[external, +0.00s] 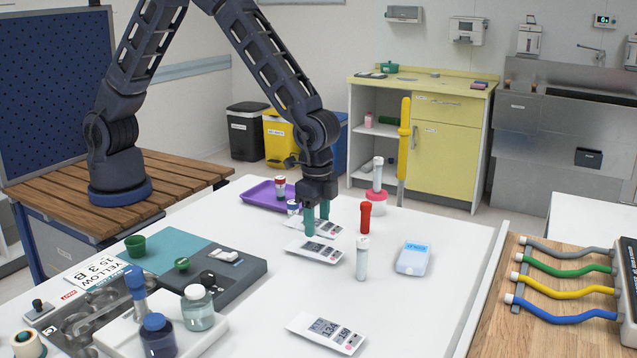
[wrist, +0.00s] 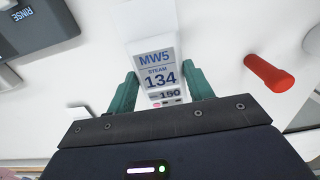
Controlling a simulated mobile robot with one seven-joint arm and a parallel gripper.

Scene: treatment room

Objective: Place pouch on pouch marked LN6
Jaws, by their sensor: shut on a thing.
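My gripper (external: 316,220) points down with its green fingers shut on a white pouch (external: 320,228). In the wrist view the held pouch (wrist: 158,72) reads MW5, STEAM, 134 and sits between the fingers (wrist: 163,92). The pouch is low over the white table; I cannot tell its exact height. A second white pouch (external: 314,250) lies just in front of it in the external view, its marking too small to read. A third white pouch (external: 341,339) lies near the table's front, showing 134 and 150. I cannot read LN6 on any pouch.
A red-capped or red tube (external: 365,217) and a clear white-capped tube (external: 362,258) stand right of the gripper. A pale blue-white item (external: 413,258) lies further right. A purple tray (external: 263,194) is behind; a grey box (external: 240,275) is left. The right front table is clear.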

